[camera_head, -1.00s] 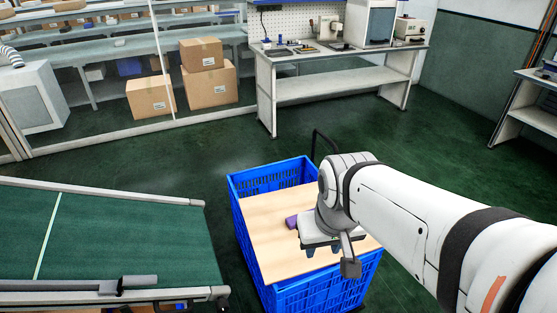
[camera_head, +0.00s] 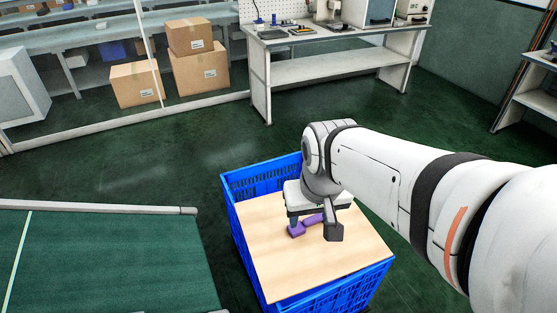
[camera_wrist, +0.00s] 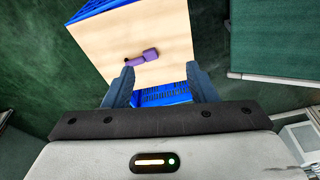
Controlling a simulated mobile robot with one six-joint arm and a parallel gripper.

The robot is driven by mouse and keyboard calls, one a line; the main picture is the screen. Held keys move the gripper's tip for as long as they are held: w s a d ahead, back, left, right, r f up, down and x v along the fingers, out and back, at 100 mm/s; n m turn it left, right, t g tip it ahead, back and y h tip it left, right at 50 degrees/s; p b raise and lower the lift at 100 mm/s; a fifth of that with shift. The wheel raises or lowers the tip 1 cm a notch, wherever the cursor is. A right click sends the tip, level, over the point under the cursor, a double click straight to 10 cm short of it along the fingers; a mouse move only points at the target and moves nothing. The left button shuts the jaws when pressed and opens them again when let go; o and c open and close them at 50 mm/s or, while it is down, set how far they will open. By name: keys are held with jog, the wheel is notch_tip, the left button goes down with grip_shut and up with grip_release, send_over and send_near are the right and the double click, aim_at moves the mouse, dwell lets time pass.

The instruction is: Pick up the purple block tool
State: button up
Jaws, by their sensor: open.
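The purple block tool (camera_head: 297,230) lies on a light wooden board (camera_head: 265,265) that sits in a blue crate (camera_head: 262,173). In the head view my gripper (camera_head: 312,221) is over the board, and part of the tool is hidden behind it. In the wrist view the purple block tool (camera_wrist: 142,57) shows a wider block at its right end and a thinner part with a dark tip at the left. My gripper (camera_wrist: 160,80) is open there, its two fingers apart and empty. The tool appears beyond the fingertips, between their lines.
A green conveyor (camera_head: 100,265) with a metal rail stands to the left of the crate. A workbench (camera_head: 330,70) with equipment and cardboard boxes (camera_head: 200,70) stand at the back. Green floor lies open between them and the crate.

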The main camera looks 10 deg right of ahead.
jog(key=w+d+f+m+b, duration=0.1)
jog(key=w+f+b, duration=0.1)
jog(key=w+f, duration=0.1)
jog(key=w+d+f+m+b, duration=0.1)
jog(key=w+f+m+b, duration=0.1)
jog(key=w, duration=0.3)
jog(key=w+d+f+m+g+b, duration=0.1)
jog(key=w+f+m+b, duration=0.1)
jog(key=w+f, duration=0.1)
jog(key=shift+w+d+f, duration=0.4)
jog(key=shift+f, duration=0.15)
jog(key=m+g+b, duration=0.1)
jog(key=m+b, duration=0.6)
send_over(310, 220)
jog(key=s+a, duration=0.2)
jog(key=s, duration=0.1)
notch_tip(310, 220, down, 18)
jog(key=w+f+m, duration=0.1)
jog(key=f, duration=0.2)
jog(key=w+d+f+m+b, duration=0.1)
jog(key=f, duration=0.2)
jog(key=w+d+f+b, duration=0.1)
jog(key=f, duration=0.2)
jog(key=shift+d+f+m, duration=0.1)
jog(key=shift+f+m, duration=0.2)
jog(key=shift+m, duration=0.1)
notch_tip(310, 220, down, 6)
jog(key=shift+w+r+b, duration=0.15)
jog(key=shift+b, duration=0.7)
jog(key=shift+c, duration=0.3)
